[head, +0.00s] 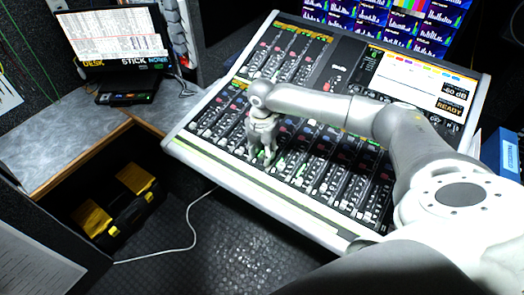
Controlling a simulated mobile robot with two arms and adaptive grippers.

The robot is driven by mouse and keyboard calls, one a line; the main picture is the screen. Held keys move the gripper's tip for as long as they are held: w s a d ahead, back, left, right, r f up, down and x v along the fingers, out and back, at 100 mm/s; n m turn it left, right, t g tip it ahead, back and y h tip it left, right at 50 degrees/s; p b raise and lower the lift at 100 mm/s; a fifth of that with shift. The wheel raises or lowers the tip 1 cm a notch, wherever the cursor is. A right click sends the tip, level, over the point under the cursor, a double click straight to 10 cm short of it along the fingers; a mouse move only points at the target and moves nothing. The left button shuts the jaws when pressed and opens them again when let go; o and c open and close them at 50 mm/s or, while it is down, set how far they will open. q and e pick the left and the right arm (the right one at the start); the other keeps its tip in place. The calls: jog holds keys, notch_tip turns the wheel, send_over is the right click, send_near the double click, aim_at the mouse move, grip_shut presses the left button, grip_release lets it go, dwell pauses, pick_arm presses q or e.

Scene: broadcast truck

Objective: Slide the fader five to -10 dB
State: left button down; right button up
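The mixing console (345,233) has a pale frame and dark channel strips with rows of small faders and knobs. My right arm reaches in from the right, and my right gripper (262,158) points down over the lower left part of the fader rows. Its two fingers look slightly apart at the fader surface; I cannot tell if a fader cap is between them. The gripper hides the strips right under it, and I cannot tell which fader is number five. The console's screen (412,75) reads "-60 dB" and "READY". My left gripper does not show.
A grey side desk (65,135) with a laptop-like screen (110,35) stands at the left. Below it is a black case with yellow parts (118,205). A white cable (192,225) lies on the dark floor. Monitors (385,20) stand behind the console, and a blue box (508,155) is at right.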

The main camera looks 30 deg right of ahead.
jog(key=shift+f, duration=0.15)
grip_shut()
jog(key=shift+w+d+r, duration=0.1)
jog(key=shift+w+d, duration=0.15)
jog(key=shift+d, duration=0.3)
jog(key=shift+w+d+r, duration=0.1)
jog(key=shift+w+d, duration=0.15)
jog(key=shift+d, duration=0.35)
jog(key=shift+w+d+r, duration=0.1)
jog(key=shift+w+d, duration=0.15)
jog(key=shift+d, duration=0.3)
grip_release()
